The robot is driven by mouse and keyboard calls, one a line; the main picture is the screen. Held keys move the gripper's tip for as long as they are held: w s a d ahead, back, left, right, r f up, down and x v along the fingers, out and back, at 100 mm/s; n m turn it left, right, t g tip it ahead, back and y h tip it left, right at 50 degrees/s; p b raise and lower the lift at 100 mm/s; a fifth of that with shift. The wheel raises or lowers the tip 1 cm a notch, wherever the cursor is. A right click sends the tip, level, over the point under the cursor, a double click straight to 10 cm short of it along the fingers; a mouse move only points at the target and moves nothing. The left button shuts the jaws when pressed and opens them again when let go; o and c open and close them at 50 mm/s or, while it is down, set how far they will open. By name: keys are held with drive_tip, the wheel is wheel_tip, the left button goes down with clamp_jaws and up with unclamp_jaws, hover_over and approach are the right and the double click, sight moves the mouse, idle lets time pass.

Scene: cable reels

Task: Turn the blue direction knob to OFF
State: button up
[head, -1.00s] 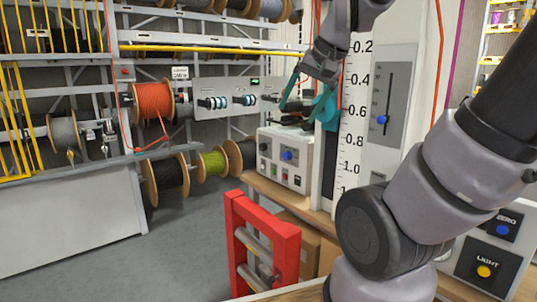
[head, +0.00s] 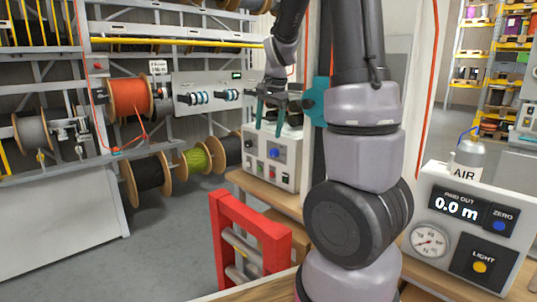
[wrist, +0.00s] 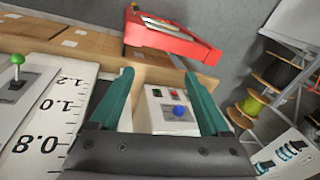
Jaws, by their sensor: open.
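The blue direction knob (head: 274,153) is on the front panel of a white control box (head: 291,178) on a wooden bench. The box's panel also bears green, red and other small buttons. My gripper (head: 270,126) is open, pointing down over the top front of the box, above the knob and apart from it. In the wrist view the knob (wrist: 179,112) shows between the two teal fingers of my gripper (wrist: 158,75), nearer the right one. Nothing is between the fingers. The knob's markings are too small to read, so its setting cannot be told.
A red frame (head: 234,240) stands on the floor in front of the bench. A readout panel (head: 425,214) showing 0.0 m is at right. Cable reels, one of them orange (head: 130,97), are on the rack at left. A scale board (wrist: 45,125) lies beside the gripper.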

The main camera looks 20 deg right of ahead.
drive_tip(key=w+d+f+m+g+h, duration=0.2)
drive_tip(key=w+d+f+m+h, duration=0.15)
drive_tip(key=w+d+f, duration=0.4)
drive_tip(key=n+t+h, duration=0.1)
drive_tip(key=t+h, duration=0.2)
drive_tip(key=h, duration=0.7)
approach(272, 153)
drive_tip(key=x, duration=0.9)
drive_tip(key=shift+w+f, duration=0.1)
clamp_jaws()
